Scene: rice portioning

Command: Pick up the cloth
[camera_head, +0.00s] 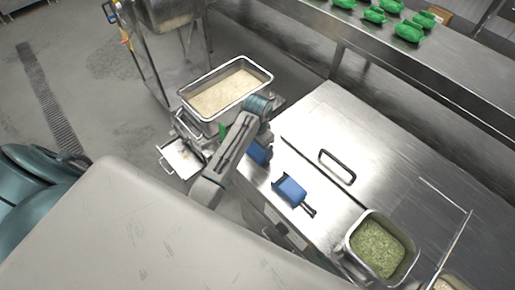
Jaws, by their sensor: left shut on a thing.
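My left gripper (265,139) is over the left edge of the steel counter, below the teal wrist joint of my arm, and is partly hidden by it. It is shut on a blue item (258,154), which seems to be the cloth; my arm covers part of it, so its shape is unclear. A blue scoop (290,190) with a black handle lies on the counter, to the right of and below the gripper. My right gripper is out of view.
A steel pan of rice (225,92) stands behind my arm. A small tray (183,158) is left of the arm. A pan of green food (378,247) is at lower right.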

